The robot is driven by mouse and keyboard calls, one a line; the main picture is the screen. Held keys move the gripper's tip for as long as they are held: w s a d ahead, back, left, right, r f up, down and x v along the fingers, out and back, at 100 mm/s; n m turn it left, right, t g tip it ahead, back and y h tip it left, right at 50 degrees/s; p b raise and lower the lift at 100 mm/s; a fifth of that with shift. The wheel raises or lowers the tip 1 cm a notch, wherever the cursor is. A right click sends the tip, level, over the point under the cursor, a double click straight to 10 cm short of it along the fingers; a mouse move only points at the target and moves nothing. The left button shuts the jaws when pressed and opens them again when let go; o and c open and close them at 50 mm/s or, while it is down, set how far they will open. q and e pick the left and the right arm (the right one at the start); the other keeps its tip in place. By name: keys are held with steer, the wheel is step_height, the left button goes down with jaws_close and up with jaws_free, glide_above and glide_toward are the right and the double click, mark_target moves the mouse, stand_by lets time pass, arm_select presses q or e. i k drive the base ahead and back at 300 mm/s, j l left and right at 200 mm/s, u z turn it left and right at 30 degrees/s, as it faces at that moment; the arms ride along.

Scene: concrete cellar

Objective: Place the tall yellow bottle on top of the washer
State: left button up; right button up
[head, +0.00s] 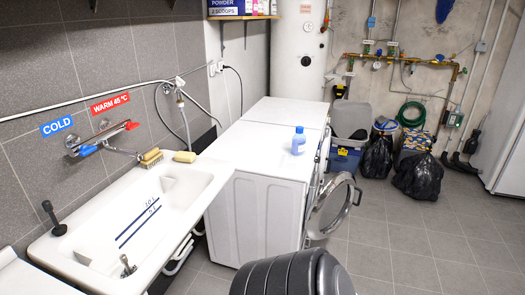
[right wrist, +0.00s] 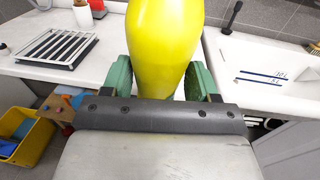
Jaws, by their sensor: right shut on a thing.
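The tall yellow bottle (right wrist: 165,45) shows large in the right wrist view, its top cut off by the frame edge. My right gripper (right wrist: 163,82) has its green fingers shut on the bottle's lower part, one on each side. The bottle and the right gripper do not show in the head view. The white washer (head: 262,205) stands in the middle of the head view with its round door (head: 332,207) swung open. A blue bottle (head: 299,141) stands upright on its top near the right edge; the rest of the top looks clear. My left gripper is in neither view.
A white sink (head: 195,187) adjoins the washer on the left, with a brush (head: 151,157) and a yellow sponge (head: 185,157) on its rim. Black bags (head: 419,177) lie on the floor at the back. A slatted rack (right wrist: 59,46) and yellow crate (right wrist: 26,137) show in the wrist view.

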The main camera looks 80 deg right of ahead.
mark_target(289, 167)
steer(key=l+z, duration=0.15)
steer(key=z, duration=0.2)
steer(key=l+z, duration=0.2)
steer(key=z, duration=0.2)
steer(key=i+l+z, duration=0.1)
steer(key=z, duration=0.25)
steer(key=i+l+z, duration=0.15)
steer(key=l, duration=0.35)
steer(key=i+l+z, duration=0.15)
steer(key=i+l, duration=0.25)
steer(key=i+l+z, duration=0.15)
steer(key=i+l, duration=0.15)
steer(key=l, duration=0.2)
